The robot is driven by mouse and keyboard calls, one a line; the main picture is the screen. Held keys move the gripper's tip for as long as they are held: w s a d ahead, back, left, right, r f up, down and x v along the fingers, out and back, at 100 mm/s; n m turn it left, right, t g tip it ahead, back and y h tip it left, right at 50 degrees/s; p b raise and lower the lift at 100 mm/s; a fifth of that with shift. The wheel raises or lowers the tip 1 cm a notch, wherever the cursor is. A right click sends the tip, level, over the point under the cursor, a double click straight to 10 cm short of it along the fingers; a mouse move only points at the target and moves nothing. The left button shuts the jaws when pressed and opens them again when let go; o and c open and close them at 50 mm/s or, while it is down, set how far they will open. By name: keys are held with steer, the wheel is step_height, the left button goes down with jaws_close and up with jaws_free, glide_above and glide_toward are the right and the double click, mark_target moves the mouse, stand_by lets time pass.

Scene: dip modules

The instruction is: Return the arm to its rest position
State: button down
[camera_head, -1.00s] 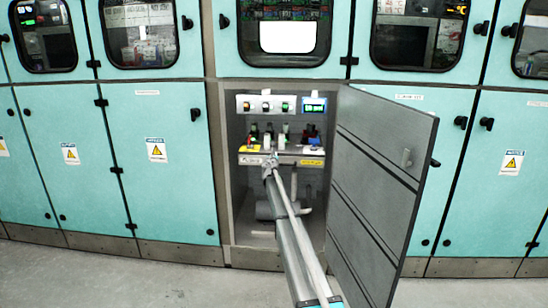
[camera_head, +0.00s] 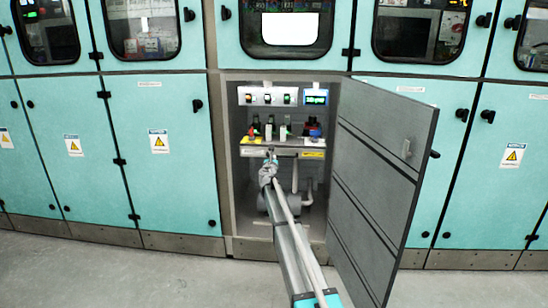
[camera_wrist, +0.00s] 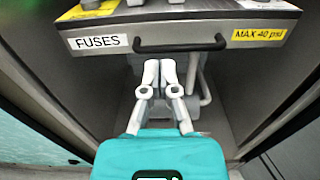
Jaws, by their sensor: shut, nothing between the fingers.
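My gripper (camera_wrist: 160,75) is shut and empty, with its fingertips together in the wrist view. It points into the open cabinet, just below the front of a shelf or drawer (camera_wrist: 190,35) with a dark bar handle (camera_wrist: 180,47). A white FUSES label (camera_wrist: 97,42) and a yellow MAX 40 psi label (camera_wrist: 258,34) flank the handle. In the head view my gripper (camera_head: 269,157) is at the front of the same shelf, small and partly hidden by my arm. I cannot tell whether it touches the handle.
The open grey cabinet door (camera_head: 382,180) stands close to the right of my arm. A panel with knobs and a lit blue display (camera_head: 316,98) sits above the shelf. Several small modules stand on the shelf. Closed teal cabinets (camera_head: 160,170) line both sides; the floor (camera_head: 130,280) in front is clear.

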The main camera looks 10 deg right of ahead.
steer(key=shift+s, duration=0.15)
steer(key=s+d+f+m+g+h, duration=0.1)
steer(key=s+f+m+g, duration=0.2)
steer(key=s+m, duration=0.55)
steer(key=s+d+f+m+g+p, duration=0.1)
steer(key=s+f+m+g, duration=0.3)
steer(key=s, duration=0.7)
steer(key=s+d+f+m+g+h, duration=0.1)
steer(key=s+f+m+g, duration=0.1)
steer(key=s+m, duration=0.65)
steer(key=s+a+f+m+g+y, duration=0.2)
steer(key=s+a+m, duration=0.15)
steer(key=s, duration=0.65)
steer(key=s+a+f+m+g+y+p, duration=0.1)
steer(key=s+a+f+m+g+y, duration=0.25)
steer(key=s, duration=0.55)
steer(key=s+a+f+m+g+y, duration=0.2)
steer(key=s+a+m, duration=0.15)
steer(key=s, duration=0.65)
step_height(320, 180, up, 38)
steer(key=s+a+p, duration=0.1)
steer(key=s+p, duration=0.1)
steer(key=p, duration=3.6)
steer(key=shift+a+r+m, duration=0.15)
steer(key=shift+a+m, duration=0.1)
steer(key=shift+m, duration=0.1)
steer(key=shift+g, duration=0.25)
